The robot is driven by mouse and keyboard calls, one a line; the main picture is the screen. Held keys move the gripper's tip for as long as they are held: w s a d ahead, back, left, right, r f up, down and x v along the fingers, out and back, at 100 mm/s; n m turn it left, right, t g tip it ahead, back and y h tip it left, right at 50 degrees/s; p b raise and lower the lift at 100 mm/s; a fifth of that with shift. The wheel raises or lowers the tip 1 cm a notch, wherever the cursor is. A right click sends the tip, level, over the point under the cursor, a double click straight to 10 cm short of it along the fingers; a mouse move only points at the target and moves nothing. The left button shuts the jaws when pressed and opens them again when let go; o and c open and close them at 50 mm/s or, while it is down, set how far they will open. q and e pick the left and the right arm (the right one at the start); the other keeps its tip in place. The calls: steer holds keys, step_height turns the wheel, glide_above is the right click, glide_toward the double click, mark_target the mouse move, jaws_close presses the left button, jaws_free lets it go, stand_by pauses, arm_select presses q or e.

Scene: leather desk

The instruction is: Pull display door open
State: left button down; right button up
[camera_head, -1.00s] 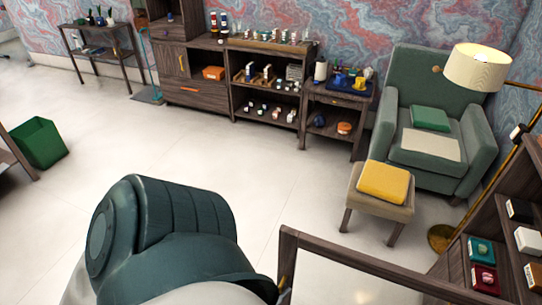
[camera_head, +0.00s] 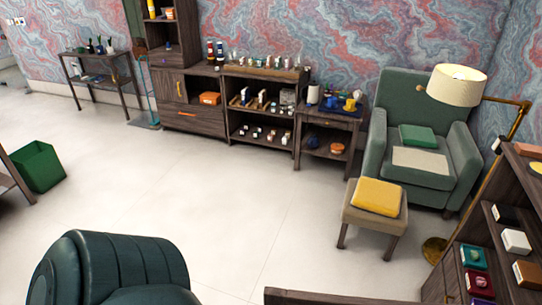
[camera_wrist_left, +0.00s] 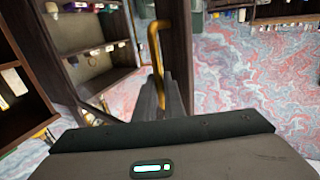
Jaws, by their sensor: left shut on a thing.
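The display door (camera_head: 330,298) is a dark wood frame, and only its top edge shows at the bottom of the head view. In the left wrist view the door's dark wood upright (camera_wrist_left: 178,40) carries a curved golden handle (camera_wrist_left: 154,48). My left gripper (camera_wrist_left: 163,92) is shut on this handle, its grey fingers around the lower part. My right gripper is not in view.
A green armchair (camera_head: 400,110), a stool with a yellow cushion (camera_head: 378,196) and a brass floor lamp (camera_head: 459,85) stand at the right beyond the door. Low wooden shelves (camera_head: 195,118) line the back wall. A green bin (camera_head: 38,167) is at left. The middle floor is clear.

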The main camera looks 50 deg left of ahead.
arm_select(q)
steer(key=c, duration=2.1)
jaws_free()
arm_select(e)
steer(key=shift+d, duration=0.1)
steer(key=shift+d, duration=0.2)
